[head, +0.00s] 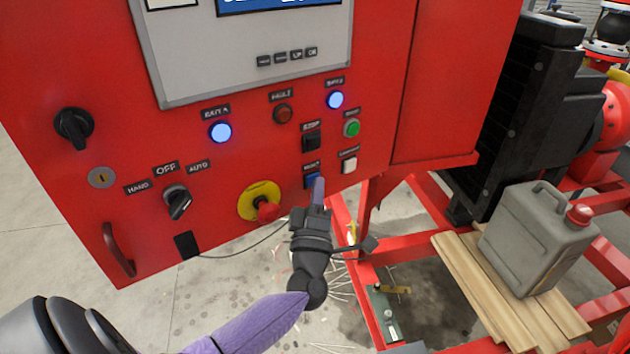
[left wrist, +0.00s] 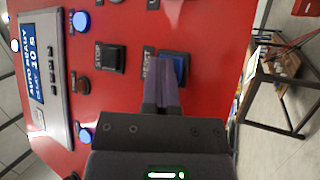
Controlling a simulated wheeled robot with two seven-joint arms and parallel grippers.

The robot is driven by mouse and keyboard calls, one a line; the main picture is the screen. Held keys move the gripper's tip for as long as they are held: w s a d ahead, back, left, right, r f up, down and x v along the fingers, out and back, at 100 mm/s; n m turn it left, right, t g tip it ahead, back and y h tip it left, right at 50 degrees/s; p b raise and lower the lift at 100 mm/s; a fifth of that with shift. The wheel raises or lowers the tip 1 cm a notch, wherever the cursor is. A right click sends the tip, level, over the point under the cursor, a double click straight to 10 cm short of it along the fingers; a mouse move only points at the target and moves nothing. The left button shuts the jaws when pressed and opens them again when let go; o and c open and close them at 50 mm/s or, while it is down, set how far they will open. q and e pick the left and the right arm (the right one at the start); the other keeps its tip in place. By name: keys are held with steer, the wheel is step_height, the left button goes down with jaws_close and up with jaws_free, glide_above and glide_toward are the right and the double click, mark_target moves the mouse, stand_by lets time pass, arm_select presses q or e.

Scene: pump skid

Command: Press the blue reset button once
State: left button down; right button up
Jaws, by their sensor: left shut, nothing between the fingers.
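The blue reset button (head: 311,180) is a small square button low on the red control panel (head: 230,180), below the black stop button (head: 311,141). In the left wrist view the blue button (left wrist: 176,66) is partly hidden behind my fingers. My left gripper (head: 318,190) is shut and empty, its fingertips at the lower right of the button. In the left wrist view the fingertips (left wrist: 169,62) overlap the button's face. I cannot tell whether they touch it. My right gripper is not in view.
A white button (head: 349,164) and a green button (head: 352,128) sit close to the right. A red emergency stop (head: 266,210) on a yellow plate and a selector knob (head: 178,202) are to the left. A grey jerrycan (head: 540,235) stands on planks at right.

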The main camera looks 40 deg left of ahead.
arm_select(q)
steer(key=shift+d, duration=0.1)
steer(key=shift+s+d, duration=0.3)
steer(key=shift+d, duration=0.35)
steer(key=d, duration=0.1)
steer(key=s+d+p, duration=0.1)
steer(key=d, duration=0.2)
steer(key=shift+s+d+p, duration=0.3)
steer(key=shift+d+p, duration=0.05)
steer(key=shift+d, duration=0.05)
stand_by(0.4)
